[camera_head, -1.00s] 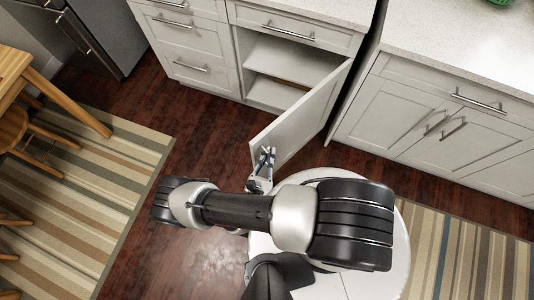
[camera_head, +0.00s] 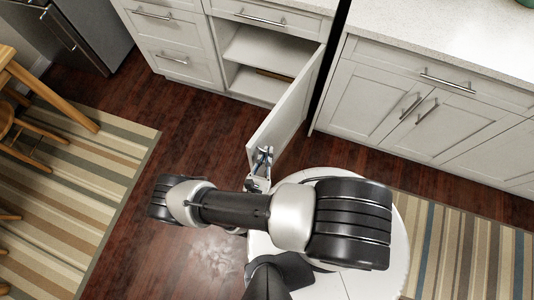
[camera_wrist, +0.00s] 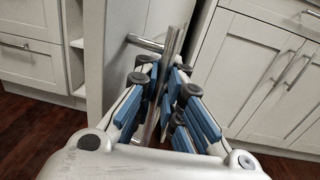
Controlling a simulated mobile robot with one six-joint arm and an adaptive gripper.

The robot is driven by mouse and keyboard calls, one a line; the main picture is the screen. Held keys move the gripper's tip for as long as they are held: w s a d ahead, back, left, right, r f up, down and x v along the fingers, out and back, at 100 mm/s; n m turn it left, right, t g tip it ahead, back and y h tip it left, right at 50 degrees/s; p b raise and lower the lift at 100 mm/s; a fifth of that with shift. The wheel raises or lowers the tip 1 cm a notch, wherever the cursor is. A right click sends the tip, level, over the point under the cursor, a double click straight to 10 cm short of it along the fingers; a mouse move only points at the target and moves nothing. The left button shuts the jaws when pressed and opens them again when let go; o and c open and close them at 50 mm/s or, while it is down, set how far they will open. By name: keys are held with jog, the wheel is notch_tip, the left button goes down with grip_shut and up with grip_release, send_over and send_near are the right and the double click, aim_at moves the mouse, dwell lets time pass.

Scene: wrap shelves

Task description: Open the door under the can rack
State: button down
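A white cabinet door (camera_head: 291,114) stands swung wide open on its right side, baring a cabinet (camera_head: 262,52) with a shelf inside. My gripper (camera_head: 262,160) is at the door's free edge. In the wrist view, the door's face (camera_wrist: 120,60) is at left, and its metal bar handle (camera_wrist: 174,46) runs between the blue-padded fingers of my gripper (camera_wrist: 164,86). The fingers appear closed around the bar. The door's far side is hidden in the wrist view. No can rack is in view.
A drawer (camera_head: 270,14) is above the open cabinet, with more drawers (camera_head: 172,44) at left. Closed cabinets (camera_head: 400,110) under a pale counter (camera_head: 450,40) stand at right. A striped rug (camera_head: 80,190), table (camera_head: 45,90) and chair (camera_head: 20,140) are at left. Bare wood floor lies between.

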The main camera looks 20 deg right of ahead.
jog(key=c, duration=2)
grip_release()
jog(key=shift+a, duration=0.45)
jog(key=shift+d, duration=0.2)
jog(key=shift+s, duration=0.1)
jog(key=v, duration=1.2)
